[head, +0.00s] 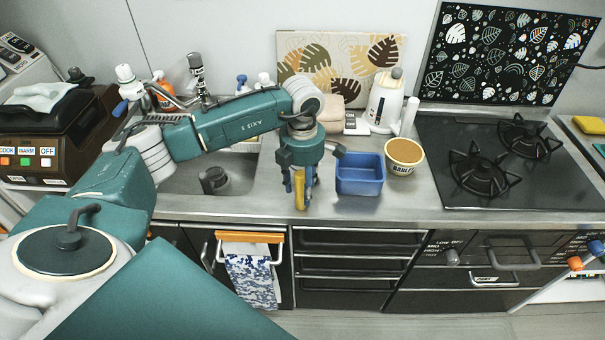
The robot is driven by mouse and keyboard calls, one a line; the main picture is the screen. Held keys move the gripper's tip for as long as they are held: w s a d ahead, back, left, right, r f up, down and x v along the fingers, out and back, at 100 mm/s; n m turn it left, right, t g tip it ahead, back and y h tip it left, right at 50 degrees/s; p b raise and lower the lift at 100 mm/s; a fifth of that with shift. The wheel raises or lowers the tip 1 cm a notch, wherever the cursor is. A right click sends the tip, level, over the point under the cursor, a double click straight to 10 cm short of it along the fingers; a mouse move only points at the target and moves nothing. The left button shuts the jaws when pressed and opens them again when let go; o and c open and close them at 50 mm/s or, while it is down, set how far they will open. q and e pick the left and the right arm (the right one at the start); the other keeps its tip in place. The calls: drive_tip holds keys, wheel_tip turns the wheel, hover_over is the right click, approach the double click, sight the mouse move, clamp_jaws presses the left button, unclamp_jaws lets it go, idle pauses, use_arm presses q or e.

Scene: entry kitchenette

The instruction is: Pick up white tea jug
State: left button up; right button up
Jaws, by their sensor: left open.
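A white jug (383,103) with a grey-beige lid stands upright at the back of the counter, in front of the leaf-pattern panel. My left gripper (299,192) points down over the front part of the steel counter, to the left of a blue tub. It is open, with blue and yellow showing at its fingers. It is apart from the jug, which is further back and to the right. My right gripper is not in view.
A blue tub (360,176) and a round container with a tan top (404,154) stand in front of the jug. A white cylinder (409,117) is close on its right. A black gas hob (520,165) lies further right. The sink (238,172) is left.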

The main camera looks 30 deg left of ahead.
use_arm(q)
clamp_jaws()
drive_tip(key=shift+r, duration=0.1)
idle(0.3)
drive_tip(key=shift+r, duration=0.55)
wheel_tip(320, 180, up, 12)
drive_tip(key=b, duration=0.3)
drive_tip(key=shift+w+r, duration=0.1)
drive_tip(key=shift+r, duration=0.15)
wheel_tip(320, 180, up, 6)
drive_tip(key=shift+r, duration=0.2)
